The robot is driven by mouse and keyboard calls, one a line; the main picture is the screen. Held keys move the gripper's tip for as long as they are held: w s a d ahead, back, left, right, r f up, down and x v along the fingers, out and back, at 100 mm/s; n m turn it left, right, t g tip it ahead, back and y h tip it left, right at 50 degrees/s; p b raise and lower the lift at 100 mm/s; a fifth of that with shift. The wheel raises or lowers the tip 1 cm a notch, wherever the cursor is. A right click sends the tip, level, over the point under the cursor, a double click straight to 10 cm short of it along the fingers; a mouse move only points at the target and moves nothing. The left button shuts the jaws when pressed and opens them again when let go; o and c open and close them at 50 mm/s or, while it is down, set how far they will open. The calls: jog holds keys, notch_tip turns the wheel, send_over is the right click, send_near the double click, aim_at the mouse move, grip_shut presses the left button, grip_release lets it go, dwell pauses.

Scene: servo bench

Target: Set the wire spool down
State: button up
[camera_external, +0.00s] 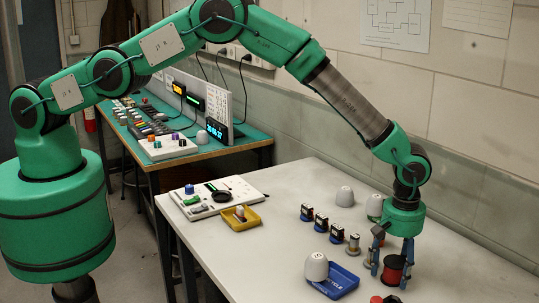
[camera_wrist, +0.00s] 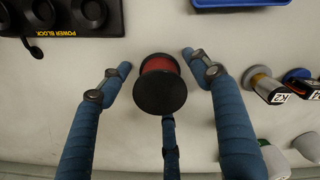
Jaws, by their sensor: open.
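The wire spool (camera_external: 393,271), red with dark flanges, stands upright on the white table at the right in the external view. My gripper (camera_external: 390,277) points down over it, its blue fingers open on either side. In the wrist view the spool (camera_wrist: 161,84) shows its dark top flange and red winding between the spread fingers of my gripper (camera_wrist: 156,62). Gaps show between the two side fingers and the spool. A third finger ends close to the flange, and I cannot tell whether it touches. The spool's underside is hidden.
A blue tray (camera_external: 340,281) and a white dome (camera_external: 317,266) lie left of the spool. Several small relays and cylinders (camera_external: 321,222) stand behind. A black power block (camera_wrist: 65,14) lies close by in the wrist view. The table's middle left (camera_external: 265,255) is clear.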

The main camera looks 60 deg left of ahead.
aim_at(395, 261)
jog(key=shift+r+b, duration=0.3)
jog(key=shift+r, duration=5.7)
jog(key=shift+r, duration=0.15)
jog(key=s+a+r+m+t+h, duration=0.1)
jog(key=s+a+r+m, duration=0.1)
jog(key=a+r, duration=1.55)
jog(key=s+a+r+m+t, duration=0.1)
jog(key=s+a+r+m, duration=0.15)
jog(key=a+r, duration=1.5)
jog(key=s+a+r+t, duration=0.1)
jog(key=s+a+r, duration=0.4)
jog(key=s+a, duration=0.4)
jog(key=s+a+m+t, duration=0.1)
jog(key=s+a+m, duration=0.1)
jog(key=s+a, duration=0.6)
jog(key=s+a+f+m+t+y, duration=0.1)
jog(key=s+a+m, duration=0.1)
jog(key=s+a, duration=0.7)
jog(key=s, duration=0.8)
jog(key=shift+s+a+t, duration=0.15)
jog(key=shift+a+t, duration=0.1)
jog(key=shift+t, duration=0.05)
